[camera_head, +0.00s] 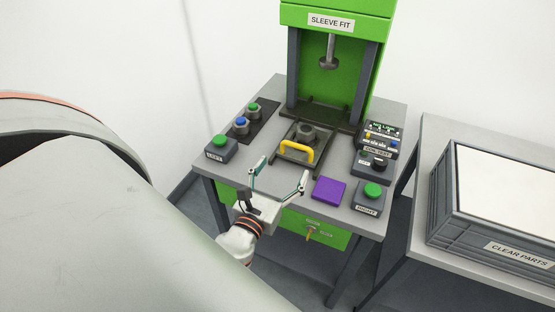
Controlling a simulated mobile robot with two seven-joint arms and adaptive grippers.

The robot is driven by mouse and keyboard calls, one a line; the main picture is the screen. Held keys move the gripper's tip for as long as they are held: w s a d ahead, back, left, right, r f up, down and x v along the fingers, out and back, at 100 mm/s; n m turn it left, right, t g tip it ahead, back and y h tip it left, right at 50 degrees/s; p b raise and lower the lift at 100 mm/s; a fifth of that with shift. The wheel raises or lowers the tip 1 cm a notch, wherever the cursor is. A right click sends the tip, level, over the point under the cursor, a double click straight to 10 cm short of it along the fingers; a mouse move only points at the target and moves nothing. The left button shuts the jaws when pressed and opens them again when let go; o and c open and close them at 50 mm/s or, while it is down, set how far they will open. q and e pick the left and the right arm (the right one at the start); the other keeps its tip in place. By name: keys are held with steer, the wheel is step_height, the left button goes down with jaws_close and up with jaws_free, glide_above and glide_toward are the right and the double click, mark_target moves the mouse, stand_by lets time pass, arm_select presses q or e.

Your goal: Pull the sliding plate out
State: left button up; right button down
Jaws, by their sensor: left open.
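The sliding plate (299,154) is a dark plate with a grey round fixture on it, lying on dark rails in front of the green press. A yellow handle (297,151) stands at its front edge. My left gripper (278,179) is open and empty. Its two fingers are spread wide, over the front part of the bench, in front of the handle in the picture and apart from it. The right gripper does not show.
The grey bench (267,119) carries green buttons at its front left (222,142) and front right (372,191). A purple pad (328,190) lies right of my gripper. The press ram (329,56) hangs above the rails. A grey crate (470,230) stands on the right table.

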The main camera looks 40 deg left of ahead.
arm_select(q)
steer(key=shift+v, duration=1.45)
